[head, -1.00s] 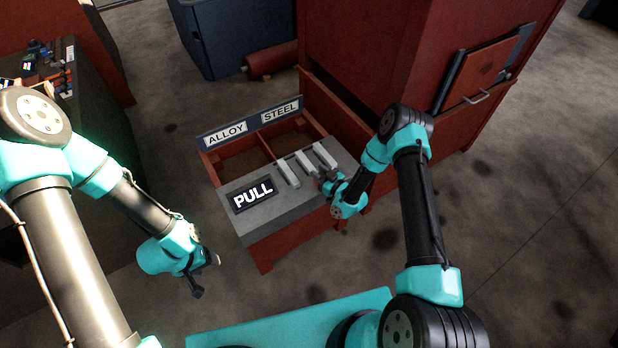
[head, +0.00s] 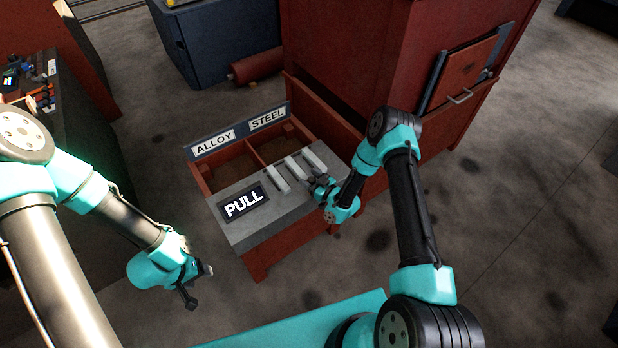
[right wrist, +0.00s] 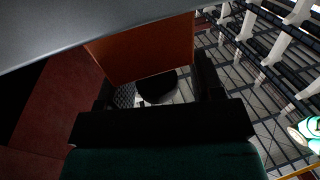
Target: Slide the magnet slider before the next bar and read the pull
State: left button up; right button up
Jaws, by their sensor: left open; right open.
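Three pale bars lie side by side on the grey bench top (head: 240,232): a left bar (head: 277,179), a middle bar (head: 296,169) and a right bar (head: 314,159). A dark panel reading PULL (head: 243,204) is left of them, with no number showing. My right gripper (head: 314,184) is open at the bench top's right edge, just in front of the right bar. In the right wrist view an orange-red surface (right wrist: 150,50) shows beyond its open fingers; I cannot tell whether it is the magnet slider. My left gripper (head: 198,284) is open and empty, in front of the bench.
Behind the bars are two bins under ALLOY (head: 213,142) and STEEL (head: 267,120) signs. A large red cabinet (head: 345,50) stands behind to the right. A blue box (head: 215,40) and a red roller (head: 257,68) are at the back. Floor is clear left of the bench.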

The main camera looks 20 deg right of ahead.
jog(key=v, duration=1.6)
jog(key=shift+s+d, duration=0.2)
jog(key=shift+s, duration=0.1)
jog(key=s+a+r+m+g+h, duration=0.2)
jog(key=s+a+r+m+g, duration=0.1)
jog(key=s+g, duration=0.4)
jog(key=s+a+r+m+g+h, duration=0.3)
jog(key=s+a+m+g, duration=0.1)
jog(key=s+g, duration=0.3)
jog(key=shift+m+g, duration=0.3)
jog(key=shift+m, duration=0.2)
